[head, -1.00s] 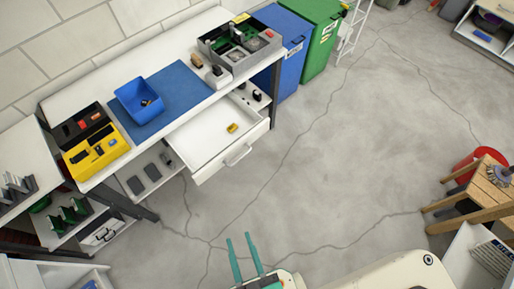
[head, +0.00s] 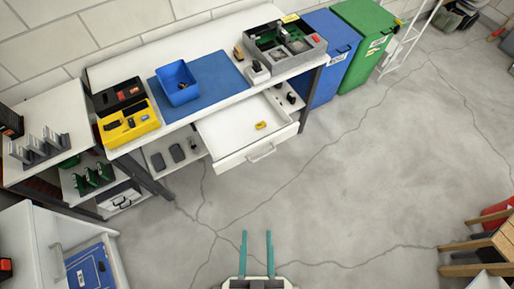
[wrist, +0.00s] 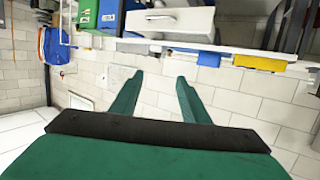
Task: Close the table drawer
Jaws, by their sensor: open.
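The white table drawer (head: 241,138) is pulled out from under the tabletop of the white worktable (head: 215,98). A small yellow object (head: 261,125) lies inside it. Its front carries a light bar handle (head: 262,153). In the wrist view the drawer (wrist: 182,20) shows at the top, with its handle (wrist: 160,18) at the left. My gripper (head: 256,254) is open and empty at the bottom of the head view, well apart from the drawer with floor between. Its two green fingers also show in the wrist view (wrist: 153,95), with nothing between them.
A blue bin (head: 328,50) and a green bin (head: 368,35) stand right of the table. A white cabinet with an open drawer (head: 115,262) is at the lower left. A wooden stool (head: 480,248) stands at the lower right. The floor (head: 330,190) before the drawer is clear.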

